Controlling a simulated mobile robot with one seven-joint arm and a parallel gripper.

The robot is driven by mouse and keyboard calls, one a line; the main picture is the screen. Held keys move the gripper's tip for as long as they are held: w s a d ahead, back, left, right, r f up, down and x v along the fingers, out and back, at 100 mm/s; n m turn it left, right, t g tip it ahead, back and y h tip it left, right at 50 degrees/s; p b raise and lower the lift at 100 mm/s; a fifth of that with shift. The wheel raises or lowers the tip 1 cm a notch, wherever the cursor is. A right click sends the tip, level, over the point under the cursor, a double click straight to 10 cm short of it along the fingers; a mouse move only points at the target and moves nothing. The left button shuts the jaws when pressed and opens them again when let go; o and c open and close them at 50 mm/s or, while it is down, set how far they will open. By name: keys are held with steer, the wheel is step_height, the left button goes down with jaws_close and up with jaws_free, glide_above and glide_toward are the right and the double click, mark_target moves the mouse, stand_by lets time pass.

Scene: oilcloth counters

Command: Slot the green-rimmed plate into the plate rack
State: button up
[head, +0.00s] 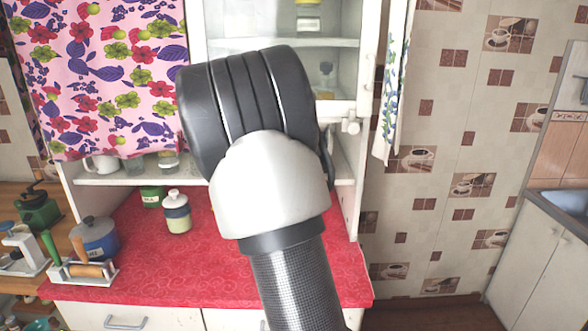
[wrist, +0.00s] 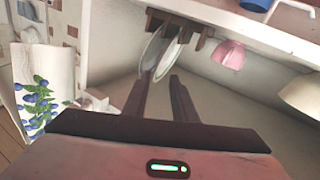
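In the wrist view, my gripper (wrist: 160,77) reaches into a pale cupboard space with its two dark fingers apart. A pale plate with a thin greenish edge (wrist: 170,57) stands on edge just beyond the fingertips, its lower end in line with the gap between them. I cannot tell whether a finger touches it. A second greyish plate (wrist: 153,48) stands close beside it on the left. The brown wooden plate rack (wrist: 203,39) is at the plates' upper ends. In the head view, my arm hides the gripper, plates and rack.
A pink bowl (wrist: 229,54) is right of the rack, and a cream rounded object (wrist: 302,97) is at the right edge. In the head view, a white jar (head: 177,213), a blue pot (head: 95,238) and a small stand (head: 82,270) are on the red counter (head: 200,275).

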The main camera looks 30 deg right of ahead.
steer(key=v, duration=1.5)
steer(key=w+a+r+n+t+y+p, duration=0.1)
steer(key=w+a+n+t+y, duration=0.1)
steer(key=a+y, duration=0.35)
steer(key=w+a+r+n+t+y+p, duration=0.1)
steer(key=a+r+n+y, duration=0.1)
steer(key=a+y, duration=0.35)
steer(key=s+a+n+g+y+p, duration=0.1)
steer(key=s+a+n+g+y, duration=0.2)
steer(key=s+a, duration=0.45)
steer(key=s+a+f+n+g+p, duration=0.1)
steer(key=s+g, duration=0.4)
steer(key=s, duration=1.2)
steer(key=shift+s+a+f+n+y+p, duration=0.2)
steer(key=shift+a+f+n+y+p, duration=0.1)
steer(key=shift+f+n+y+p, duration=0.15)
steer(key=shift+d, duration=0.1)
